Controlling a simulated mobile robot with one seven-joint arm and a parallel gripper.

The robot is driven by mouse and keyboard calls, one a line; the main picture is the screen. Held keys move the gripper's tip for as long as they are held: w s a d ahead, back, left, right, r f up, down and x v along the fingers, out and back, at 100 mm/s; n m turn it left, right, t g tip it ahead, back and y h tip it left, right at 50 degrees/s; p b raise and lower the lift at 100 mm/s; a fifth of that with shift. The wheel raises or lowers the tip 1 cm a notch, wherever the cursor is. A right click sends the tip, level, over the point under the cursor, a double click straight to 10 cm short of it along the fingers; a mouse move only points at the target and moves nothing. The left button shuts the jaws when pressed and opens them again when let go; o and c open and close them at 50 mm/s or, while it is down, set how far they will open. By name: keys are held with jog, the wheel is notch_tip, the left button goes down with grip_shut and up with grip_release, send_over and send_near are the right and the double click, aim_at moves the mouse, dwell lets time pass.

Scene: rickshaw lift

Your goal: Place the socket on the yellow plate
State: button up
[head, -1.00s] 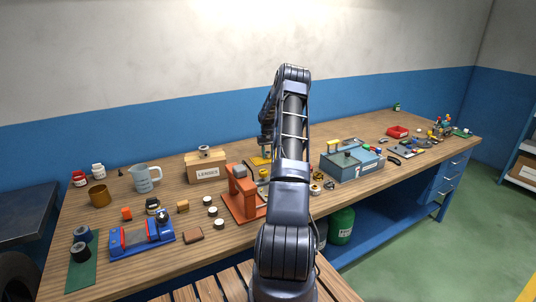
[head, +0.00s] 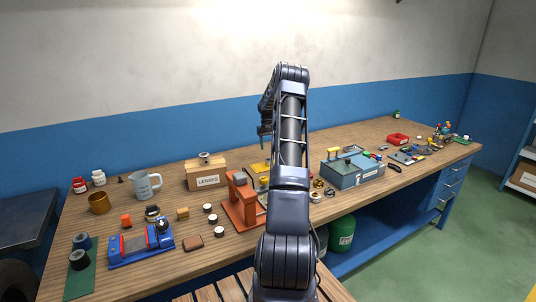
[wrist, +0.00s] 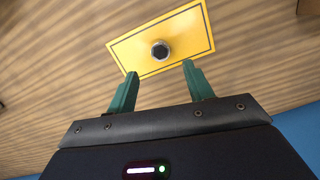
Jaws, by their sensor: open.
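The yellow plate (wrist: 190,33), with a dark border line, lies flat on the wooden bench. In the head view its edge (head: 257,167) shows left of my arm, which hides part of it. The socket (wrist: 161,50), a small dark metal piece with a round opening, stands on the plate near its middle, inside the border line. I cannot make out the socket in the head view. My gripper (wrist: 158,85) is open and empty, its green fingers apart. It also shows in the head view (head: 264,139), raised above the plate and clear of the socket.
A cardboard box labelled LENSES (head: 206,178) stands left of the plate. An orange press-like tool (head: 241,207) stands in front of it. A grey-blue toolbox (head: 352,171) sits to the right of my arm. Small loose parts lie around these.

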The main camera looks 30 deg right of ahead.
jog(key=s+a+r+n+t+h, duration=0.1)
jog(key=s+a+r, duration=0.2)
jog(key=a+r, duration=0.4)
jog(key=s+a+r, duration=0.2)
jog(key=a+r, duration=0.2)
jog(key=r, duration=0.5)
jog(key=s+a+r+t, duration=0.1)
jog(key=s+a+r, duration=0.9)
jog(key=s+a, duration=0.15)
jog(key=s+a+r+n+t, duration=0.15)
jog(key=s+a, duration=0.25)
jog(key=s, duration=0.4)
jog(key=s+a+r+m+t, duration=0.1)
jog(key=s+a+r, duration=0.3)
jog(key=s, duration=0.5)
jog(key=s+a+f, duration=0.3)
jog(key=s, duration=0.6)
jog(key=s+a+f+n+t, duration=0.1)
jog(key=s+a+f, duration=0.1)
jog(key=s, duration=0.7)
jog(key=shift+s+a+f+y, duration=0.2)
jog(key=shift+a+f+y, duration=0.15)
jog(key=shift+f, duration=0.45)
